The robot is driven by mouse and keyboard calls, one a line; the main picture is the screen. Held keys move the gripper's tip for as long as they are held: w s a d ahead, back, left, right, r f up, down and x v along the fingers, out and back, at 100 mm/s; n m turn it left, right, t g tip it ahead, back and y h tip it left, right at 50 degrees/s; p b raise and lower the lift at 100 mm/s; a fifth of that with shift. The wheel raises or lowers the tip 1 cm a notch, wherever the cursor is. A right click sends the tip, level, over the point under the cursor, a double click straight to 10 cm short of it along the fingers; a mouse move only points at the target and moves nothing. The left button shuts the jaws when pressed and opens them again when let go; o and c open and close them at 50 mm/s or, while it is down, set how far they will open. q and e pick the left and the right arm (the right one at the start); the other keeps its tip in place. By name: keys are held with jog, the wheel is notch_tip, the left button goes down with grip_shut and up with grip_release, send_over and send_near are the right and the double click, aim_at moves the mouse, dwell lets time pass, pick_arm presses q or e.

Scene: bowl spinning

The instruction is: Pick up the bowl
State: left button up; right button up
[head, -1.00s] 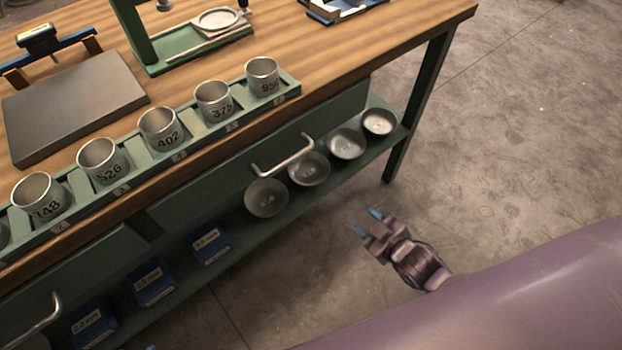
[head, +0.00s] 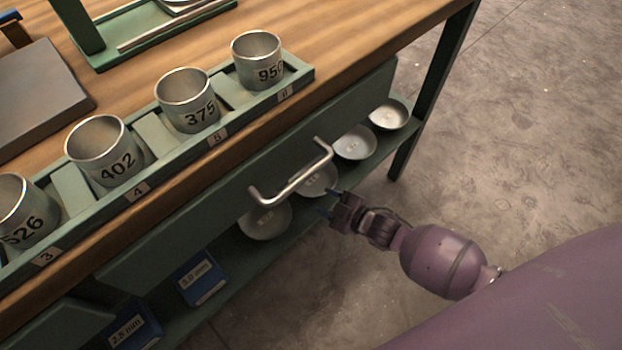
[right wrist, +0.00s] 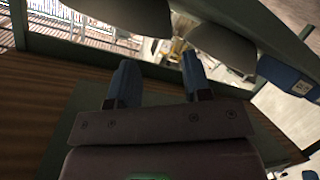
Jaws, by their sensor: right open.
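Several shallow grey metal bowls stand in a row on the lower shelf under the bench. In the head view they are a near bowl (head: 265,220), a second bowl (head: 316,181), a third bowl (head: 354,143) and a far bowl (head: 388,115). The drawer handle partly covers the first two. My right gripper (head: 329,202) is open and empty, by the shelf's front edge next to the second bowl. In the right wrist view its blue fingers (right wrist: 158,65) are apart, with two grey bowl shapes (right wrist: 222,45) just beyond them. My left gripper is out of view.
A bar drawer handle (head: 292,175) juts out above the bowls, close to my right gripper. Blue labelled boxes (head: 203,279) sit further left on the shelf. Numbered metal cups (head: 187,102) stand in a green rack on the wooden bench. A bench leg (head: 432,95) stands right of the bowls.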

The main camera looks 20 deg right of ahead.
aim_at(311, 195)
jog(key=b+x, duration=0.1)
jog(key=x, duration=0.1)
jog(key=b+x, duration=0.1)
jog(key=x, duration=0.2)
jog(key=shift+s+a+f, duration=0.2)
jog(key=shift+s+f, duration=0.1)
jog(key=shift+f, duration=0.05)
jog(key=shift+w+a, duration=0.2)
jog(key=shift+w, duration=0.3)
jog(key=shift+r, duration=0.1)
jog(key=shift+c, duration=0.2)
grip_shut()
